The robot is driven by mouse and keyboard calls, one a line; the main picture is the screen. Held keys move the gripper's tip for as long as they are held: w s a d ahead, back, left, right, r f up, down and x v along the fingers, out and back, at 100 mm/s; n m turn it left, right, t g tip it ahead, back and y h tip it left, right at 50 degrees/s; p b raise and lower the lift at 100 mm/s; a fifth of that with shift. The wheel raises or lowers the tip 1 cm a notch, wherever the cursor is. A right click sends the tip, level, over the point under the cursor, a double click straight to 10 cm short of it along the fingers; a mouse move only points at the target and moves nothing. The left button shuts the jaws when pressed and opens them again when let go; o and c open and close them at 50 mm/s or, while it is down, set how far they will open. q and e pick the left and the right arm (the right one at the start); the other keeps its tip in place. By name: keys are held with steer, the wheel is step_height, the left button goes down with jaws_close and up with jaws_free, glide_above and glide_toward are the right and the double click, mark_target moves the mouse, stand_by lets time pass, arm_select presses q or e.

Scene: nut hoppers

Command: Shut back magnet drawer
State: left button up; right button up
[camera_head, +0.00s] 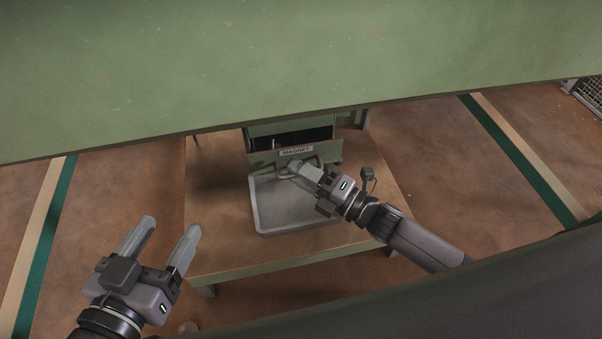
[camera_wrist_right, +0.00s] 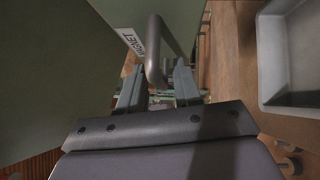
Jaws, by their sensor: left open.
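The magnet drawer (camera_head: 281,157) has a green front with a white "MAGNET" label and a bar handle. It is pulled out of its green housing, and a dark opening shows behind its front. My right gripper (camera_head: 296,168) is at the handle. In the right wrist view the grey handle (camera_wrist_right: 155,50) lies between the two fingers (camera_wrist_right: 157,85), close to both; I cannot tell if they press on it. The label (camera_wrist_right: 142,39) shows beside it. My left gripper (camera_head: 168,228) is open and empty, at the lower left, away from the drawer.
A grey tray (camera_head: 270,222) stands on the brown table (camera_head: 222,240) below the drawer front; it also shows in the right wrist view (camera_wrist_right: 265,60). A large green panel (camera_head: 300,65) crosses the top of the head view and hides the housing's upper part. The table's left side is clear.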

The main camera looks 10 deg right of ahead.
jaws_close()
steer(key=w, duration=0.4)
steer(key=shift+d, duration=0.15)
jaws_free()
